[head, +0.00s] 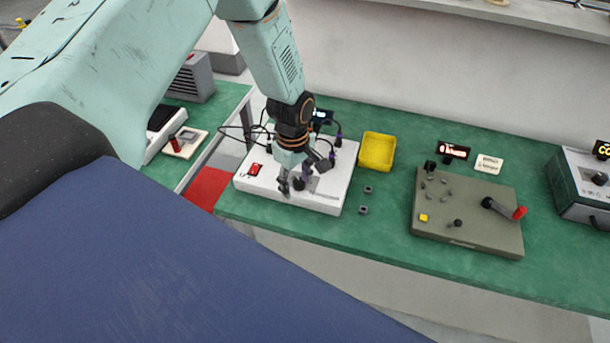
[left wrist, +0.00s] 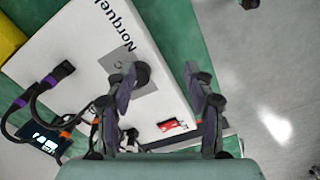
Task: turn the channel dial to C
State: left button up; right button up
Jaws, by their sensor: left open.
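The channel dial (head: 300,184) is a small black knob on a grey plate on top of a white box (head: 318,202). In the left wrist view the dial (left wrist: 142,74) shows right by the tip of one finger, on the grey plate (left wrist: 148,88). I cannot tell whether they touch. A faint letter shows on the plate, but I cannot read where the dial points. My left gripper (head: 306,174) is open and points down over the box; its fingers (left wrist: 163,72) are spread and hold nothing. My right gripper is in neither view.
Black cables with purple plugs (left wrist: 58,72) run along the box's far side by a small display (left wrist: 44,141). A red switch (head: 255,169) sits on the box. A yellow tray (head: 377,152), a panel with a red-tipped lever (head: 467,233) and another device (head: 580,190) stand to the right.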

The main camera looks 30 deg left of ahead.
aim_at(299, 181)
pick_arm(q)
jog(key=w+r, duration=0.1)
jog(key=w+a+r+n, duration=0.1)
jog(key=r, duration=0.1)
jog(key=w+r+n, duration=0.1)
jog(key=shift+w+a+r+p, duration=0.2)
jog(key=shift+w+a+p, duration=0.05)
jog(key=shift+a+p, duration=0.1)
jog(key=shift+d+f, duration=0.15)
jog(key=shift+f, duration=0.05)
jog(key=f, duration=0.6)
jog(key=shift+w+a+f, duration=0.1)
jog(key=shift+a+f, duration=0.05)
jog(key=shift+a, duration=0.05)
jog(key=shift+f, duration=0.3)
jog(key=shift+d+f, duration=0.2)
jog(key=shift+a, duration=0.1)
jog(key=c, duration=0.4)
grip_shut()
